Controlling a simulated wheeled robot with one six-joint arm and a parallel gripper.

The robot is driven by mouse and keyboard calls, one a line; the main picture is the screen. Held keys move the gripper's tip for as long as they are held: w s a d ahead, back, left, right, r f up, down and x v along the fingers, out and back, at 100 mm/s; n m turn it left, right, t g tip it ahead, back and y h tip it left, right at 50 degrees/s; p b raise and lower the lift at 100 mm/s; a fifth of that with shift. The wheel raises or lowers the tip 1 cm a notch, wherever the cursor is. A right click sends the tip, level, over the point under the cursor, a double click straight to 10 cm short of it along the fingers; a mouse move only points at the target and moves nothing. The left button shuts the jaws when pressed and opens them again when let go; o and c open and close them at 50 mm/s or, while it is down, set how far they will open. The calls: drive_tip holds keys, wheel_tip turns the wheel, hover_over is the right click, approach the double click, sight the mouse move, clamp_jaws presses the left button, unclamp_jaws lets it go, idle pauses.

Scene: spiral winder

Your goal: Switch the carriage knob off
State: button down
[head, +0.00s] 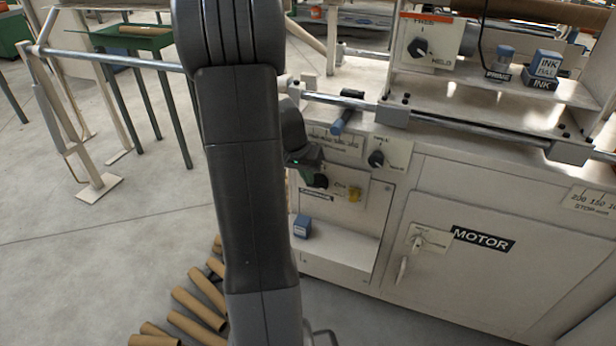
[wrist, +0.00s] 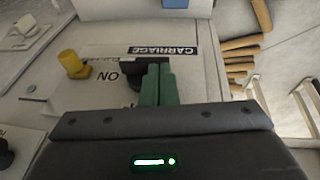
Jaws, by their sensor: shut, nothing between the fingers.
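The carriage panel is a pale plate (wrist: 100,52) with a black CARRIAGE label (wrist: 165,50) and the word ON, both upside down in the wrist view. Its black knob (wrist: 129,70) shows just left of my fingers and is partly hidden by them. In the head view the knob (head: 321,181) is on the lower front of the machine. My gripper (wrist: 157,70) has its green fingers shut together, with nothing between them. The fingertips are at the knob's side; I cannot tell whether they touch it. In the head view my arm hides much of the gripper.
A yellow knob (wrist: 73,64) sits on the same panel, also seen in the head view (head: 354,194). Another black knob (head: 376,158) is above right. A blue box (head: 302,225) stands on the shelf below. Cardboard tubes (head: 195,308) lie on the floor.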

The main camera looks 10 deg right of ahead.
drive_tip(key=f+g+h+b, duration=0.1)
drive_tip(key=h, duration=0.1)
drive_tip(key=a+f+n+g+h+b, duration=0.1)
drive_tip(key=h, duration=0.1)
drive_tip(key=w+f+g+h+b, duration=0.1)
drive_tip(key=g+h+b, duration=0.1)
drive_tip(key=h, duration=0.1)
drive_tip(key=shift+a, duration=0.3)
drive_tip(key=shift+w+f+n+g+h+b, duration=0.1)
drive_tip(key=shift+f+n+g+h+b, duration=0.5)
drive_tip(key=shift+h, duration=0.5)
drive_tip(key=shift+r, duration=0.2)
drive_tip(key=shift+d+r, duration=0.1)
